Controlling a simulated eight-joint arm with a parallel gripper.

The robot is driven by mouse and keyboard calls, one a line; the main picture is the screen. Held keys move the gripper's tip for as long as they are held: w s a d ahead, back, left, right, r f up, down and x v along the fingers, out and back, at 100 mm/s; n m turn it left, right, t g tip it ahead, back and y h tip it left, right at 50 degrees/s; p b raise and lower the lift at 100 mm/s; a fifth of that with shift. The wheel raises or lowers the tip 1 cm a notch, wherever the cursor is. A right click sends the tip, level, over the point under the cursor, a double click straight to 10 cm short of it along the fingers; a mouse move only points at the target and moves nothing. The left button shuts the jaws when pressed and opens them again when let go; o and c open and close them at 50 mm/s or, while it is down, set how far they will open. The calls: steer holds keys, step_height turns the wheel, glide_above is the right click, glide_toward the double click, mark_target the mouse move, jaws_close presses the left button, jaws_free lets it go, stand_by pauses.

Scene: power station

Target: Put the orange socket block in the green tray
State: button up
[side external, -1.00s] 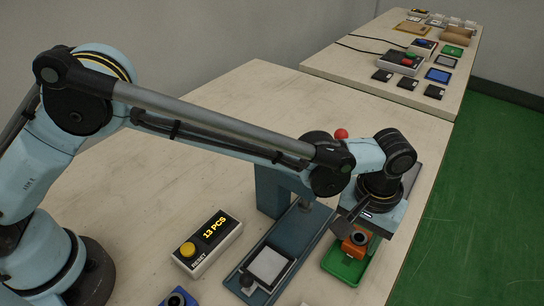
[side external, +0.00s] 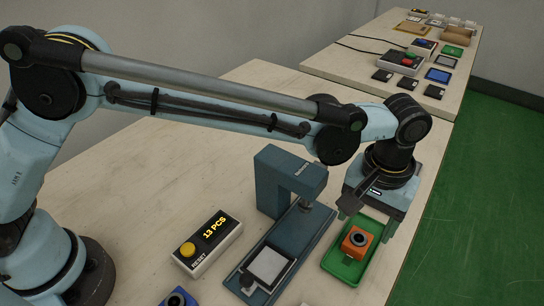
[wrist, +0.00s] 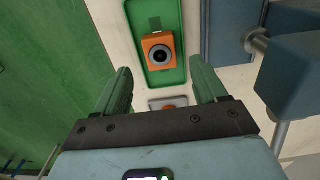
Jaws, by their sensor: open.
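The orange socket block (side external: 357,242) sits in the green tray (side external: 341,268) near the table's right edge. In the wrist view the block (wrist: 147,46) rests inside the tray (wrist: 182,72) with its dark round socket facing up. My gripper (wrist: 164,80) is open and empty, its two green fingers apart. In the side view my gripper (side external: 368,208) hangs above and behind the block, clear of it. Its fingertips are partly hidden there.
A blue-grey press (side external: 290,185) with a light plate (side external: 268,265) stands left of the tray. A counter box (side external: 208,242) reading 13 PCS has a yellow button. A blue part (side external: 178,299) is at the bottom edge. The far table (side external: 390,50) holds several items.

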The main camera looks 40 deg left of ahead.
mark_target(358, 237)
step_height(358, 237, up, 7)
stand_by(0.3)
steer(key=a+r+t, duration=0.1)
steer(key=a, duration=0.5)
steer(key=a+r+t+h, duration=0.1)
steer(key=a+r, duration=0.1)
steer(key=a, duration=0.5)
steer(key=w+a+r+t, duration=0.1)
steer(key=a+r, duration=0.1)
steer(key=a, duration=0.5)
steer(key=shift+a+r+t+h, duration=0.15)
steer(key=shift+r+t+h, duration=0.1)
steer(key=shift+t+h, duration=0.15)
steer(key=s+a+f+t+y, duration=0.1)
steer(key=s+a+f, duration=0.1)
steer(key=s+a, duration=0.2)
steer(key=s+a+f+t, duration=0.2)
steer(key=s+a, duration=0.3)
steer(key=a, duration=0.6)
steer(key=shift+s+a+f+y, duration=0.25)
steer(key=shift+f+y, duration=0.15)
steer(key=shift+f, duration=0.3)
